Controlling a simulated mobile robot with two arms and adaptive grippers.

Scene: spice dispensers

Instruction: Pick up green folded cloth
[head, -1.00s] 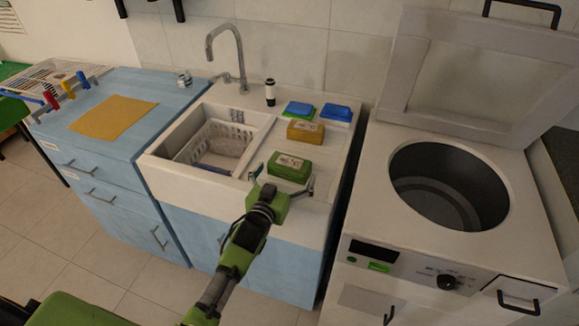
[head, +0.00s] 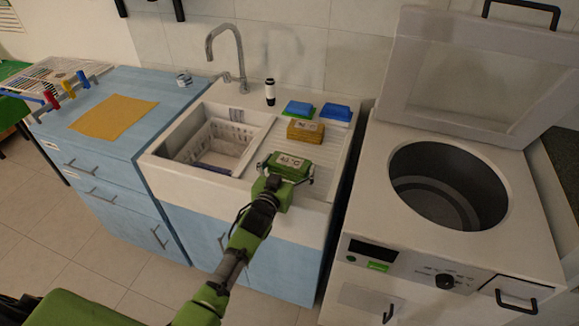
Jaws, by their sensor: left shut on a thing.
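The green folded cloth (head: 289,165), with a white label on top, is at the front of the sink's ribbed drainboard. My left gripper (head: 290,173) reaches it from the front, with its fingers on either side, and is shut on it. I cannot tell whether the cloth is lifted off the board. My right gripper is not in view.
The sink at left holds a white basket (head: 232,133). An open top-loading washer (head: 405,225) stands at right. A dark bottle (head: 270,92) stands near the faucet (head: 240,60).

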